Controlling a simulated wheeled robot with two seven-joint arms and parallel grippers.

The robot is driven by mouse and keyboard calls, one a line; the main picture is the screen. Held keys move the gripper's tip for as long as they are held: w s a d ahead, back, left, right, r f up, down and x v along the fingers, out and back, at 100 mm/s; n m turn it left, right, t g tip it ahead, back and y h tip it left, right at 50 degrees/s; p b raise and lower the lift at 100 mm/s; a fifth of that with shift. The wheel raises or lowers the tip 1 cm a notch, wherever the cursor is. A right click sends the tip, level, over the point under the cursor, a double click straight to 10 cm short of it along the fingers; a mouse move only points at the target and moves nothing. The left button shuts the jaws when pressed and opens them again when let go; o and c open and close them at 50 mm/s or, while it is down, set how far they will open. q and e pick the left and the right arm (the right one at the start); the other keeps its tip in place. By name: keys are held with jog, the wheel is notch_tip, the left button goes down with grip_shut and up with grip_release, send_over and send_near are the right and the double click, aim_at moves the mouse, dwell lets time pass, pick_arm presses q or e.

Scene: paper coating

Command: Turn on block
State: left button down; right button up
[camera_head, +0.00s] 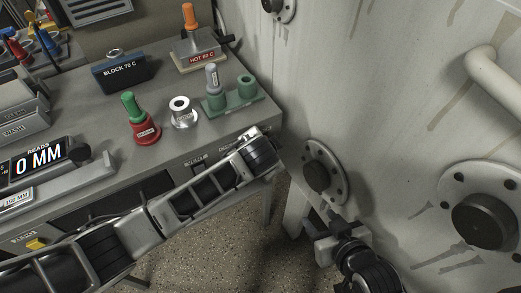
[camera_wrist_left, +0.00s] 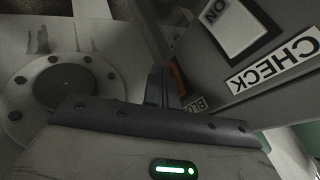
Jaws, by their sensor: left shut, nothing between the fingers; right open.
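A dark box labelled BLOCK 70 C (camera_head: 119,72) stands at the back of the grey bench. My left arm crosses the bench front in the head view, its dark wrist end at the bench's right corner; its fingers are not clear there. In the left wrist view my left gripper (camera_wrist_left: 164,88) is shut and empty. A partly hidden label starting BLO (camera_wrist_left: 196,104) and a small orange part (camera_wrist_left: 178,80) lie just right of its fingers; I cannot tell whether they touch. A white ON plate (camera_wrist_left: 230,25) is above. My right gripper (camera_head: 330,232) is open, low beside the wall.
The bench holds an orange-handled stand labelled HOT 80 C (camera_head: 201,57), a red-and-green holder (camera_head: 143,122), a silver ring stand (camera_head: 182,111) and a green rack (camera_head: 232,98). A CHECK label (camera_wrist_left: 275,60) is right of the fingers. A stained wall with bolted flanges (camera_head: 483,215) bounds the right.

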pick_arm(q)
jog(key=shift+r, duration=0.15)
pick_arm(e)
jog(key=shift+r, duration=0.1)
pick_arm(q)
jog(key=shift+w+r+p, duration=0.1)
jog(key=shift+r+p, duration=0.65)
jog(key=shift+p, duration=0.25)
pick_arm(e)
jog(key=shift+r, duration=0.95)
pick_arm(q)
jog(key=s+d+r+p, duration=0.1)
jog(key=s+r, duration=0.5)
jog(key=s, duration=0.4)
jog(key=shift+s+d+r+p, duration=0.15)
jog(key=shift+s+r+p, duration=0.2)
jog(key=shift+r, duration=0.05)
pick_arm(e)
jog(key=shift+s+d+f, duration=0.2)
jog(key=shift+s+d, duration=0.2)
jog(key=shift+s, duration=0.3)
